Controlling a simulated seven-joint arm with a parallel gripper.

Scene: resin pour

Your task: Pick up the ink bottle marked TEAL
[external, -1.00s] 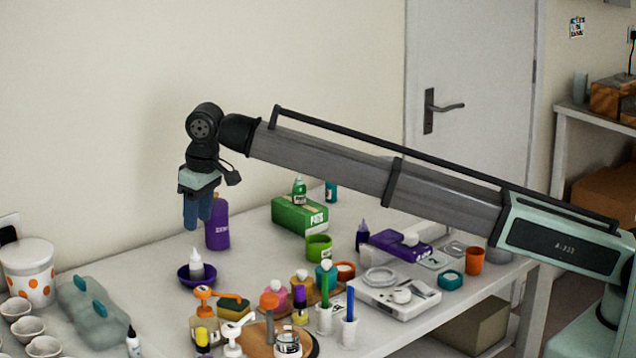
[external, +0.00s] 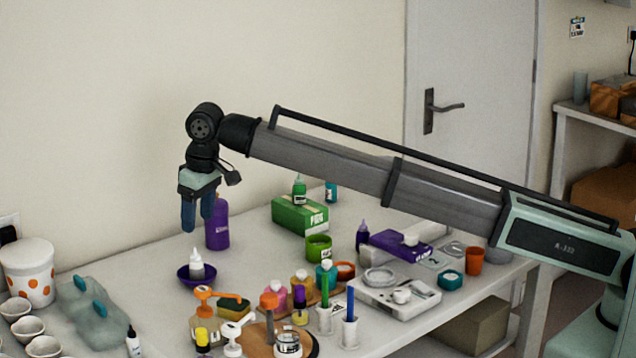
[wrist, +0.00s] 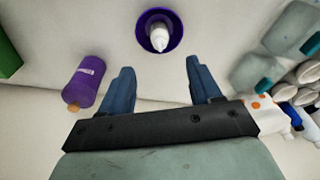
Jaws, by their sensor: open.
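I cannot read the word TEAL on any bottle. A small teal-blue bottle (external: 331,192) stands at the back of the table, behind a green box; its label is too small to read. A green bottle (external: 299,190) stands on or behind that box. My gripper (external: 198,224) is open and empty, pointing down, well above the table near the bowl. In the wrist view its fingers (wrist: 158,75) are spread apart.
A large purple bottle (external: 217,228) stands close to my gripper. The green box (external: 300,215) is to its right. Several jars, pump bottles and cups crowd the front middle. A spotted tub (external: 28,272) and white cups are at left.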

